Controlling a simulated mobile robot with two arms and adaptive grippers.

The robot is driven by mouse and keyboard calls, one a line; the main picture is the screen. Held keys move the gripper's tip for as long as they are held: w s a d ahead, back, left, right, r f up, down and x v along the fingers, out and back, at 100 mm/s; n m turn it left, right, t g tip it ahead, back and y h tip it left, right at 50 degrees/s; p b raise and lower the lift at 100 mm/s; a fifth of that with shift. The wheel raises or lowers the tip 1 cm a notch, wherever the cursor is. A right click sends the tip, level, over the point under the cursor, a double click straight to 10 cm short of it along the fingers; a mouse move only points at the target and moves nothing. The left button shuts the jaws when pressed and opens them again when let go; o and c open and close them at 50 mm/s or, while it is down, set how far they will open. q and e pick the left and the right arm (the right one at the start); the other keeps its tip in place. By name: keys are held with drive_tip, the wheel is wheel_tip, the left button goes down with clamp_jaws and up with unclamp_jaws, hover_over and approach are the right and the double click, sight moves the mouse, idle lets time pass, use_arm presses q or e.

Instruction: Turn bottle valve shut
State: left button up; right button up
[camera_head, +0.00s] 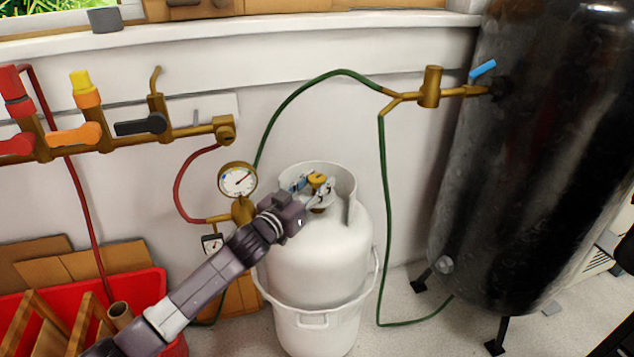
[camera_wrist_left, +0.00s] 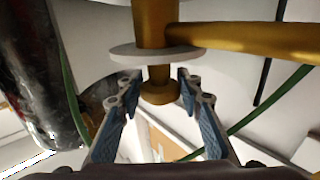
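The white gas bottle (camera_head: 318,245) stands upright in a white tub (camera_head: 318,325). Its brass-orange valve (camera_head: 317,178) shows at the top, inside the bottle's collar. My left gripper (camera_head: 313,187) is at the collar opening, with its fingers spread near the valve. In the left wrist view, the open fingers (camera_wrist_left: 158,88) stand on both sides of the lower end of a brass fitting (camera_wrist_left: 157,92) with a grey disc around it. Gaps show between this fitting and both fingers. I cannot tell whether this fitting is the bottle valve. My right gripper is not in view.
A pressure gauge (camera_head: 238,180) stands left of the bottle. A green hose (camera_head: 301,87) arches above it to a brass fitting (camera_head: 430,88) by the black tank (camera_head: 540,160). A brass manifold (camera_head: 100,135) runs along the wall. A red crate (camera_head: 150,290) lies beneath my left arm.

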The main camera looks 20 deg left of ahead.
use_arm(q)
drive_tip(key=o, duration=0.4)
drive_tip(key=v, duration=1.2)
drive_tip(key=shift+a, duration=0.1)
drive_tip(key=shift+c, duration=0.4)
